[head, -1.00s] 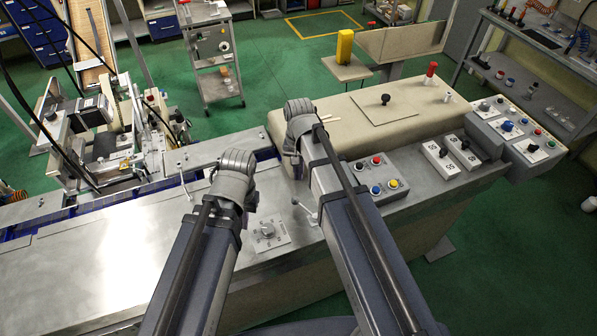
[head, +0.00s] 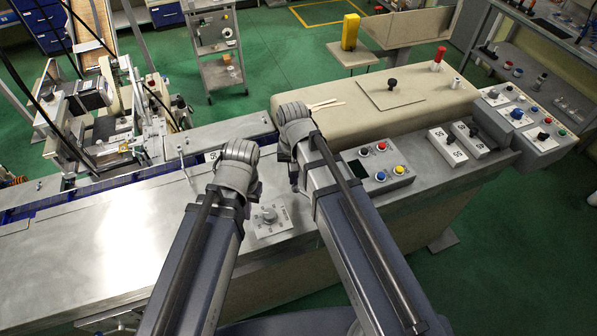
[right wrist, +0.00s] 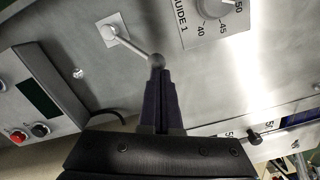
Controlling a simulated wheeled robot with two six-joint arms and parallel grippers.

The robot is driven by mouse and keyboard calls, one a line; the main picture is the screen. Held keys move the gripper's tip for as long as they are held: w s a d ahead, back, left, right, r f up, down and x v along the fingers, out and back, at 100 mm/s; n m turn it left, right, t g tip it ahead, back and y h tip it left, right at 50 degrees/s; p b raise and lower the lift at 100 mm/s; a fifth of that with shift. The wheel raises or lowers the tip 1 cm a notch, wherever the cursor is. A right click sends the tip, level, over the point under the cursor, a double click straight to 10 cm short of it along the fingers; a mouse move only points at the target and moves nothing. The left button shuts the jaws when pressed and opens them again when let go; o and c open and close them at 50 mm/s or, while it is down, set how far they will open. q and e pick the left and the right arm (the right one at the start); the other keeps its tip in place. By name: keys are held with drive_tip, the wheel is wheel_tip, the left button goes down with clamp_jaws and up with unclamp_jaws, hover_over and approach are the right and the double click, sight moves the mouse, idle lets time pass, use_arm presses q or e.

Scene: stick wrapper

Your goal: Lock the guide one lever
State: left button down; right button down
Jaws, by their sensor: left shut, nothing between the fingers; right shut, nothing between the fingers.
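The guide one lever (right wrist: 135,45), a silver rod on a square plate with a round ball end, shows in the right wrist view beside the dial plate marked GUIDE 1 (right wrist: 213,22). My right gripper (right wrist: 158,75) is shut and empty, its dark fingertips right at the ball end; I cannot tell whether they touch it. In the head view my right arm hides this lever, and my right gripper (head: 293,178) points down at the machine top. My left gripper (head: 238,160) is over the machine top left of it, its fingers hidden by the wrist.
The guide one dial (head: 269,217) sits between my arms in the head view. A button box (head: 385,166) stands just right of my right arm. Another small lever (head: 183,165) stands at the rail. The machine top (head: 100,235) at left is clear.

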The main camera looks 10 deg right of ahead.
drive_tip(key=shift+w+d, duration=0.15)
drive_tip(key=shift+w+d, duration=0.35)
drive_tip(key=shift+d, duration=0.25)
use_arm(q)
drive_tip(key=shift+r, duration=0.1)
use_arm(e)
drive_tip(key=shift+r, duration=0.1)
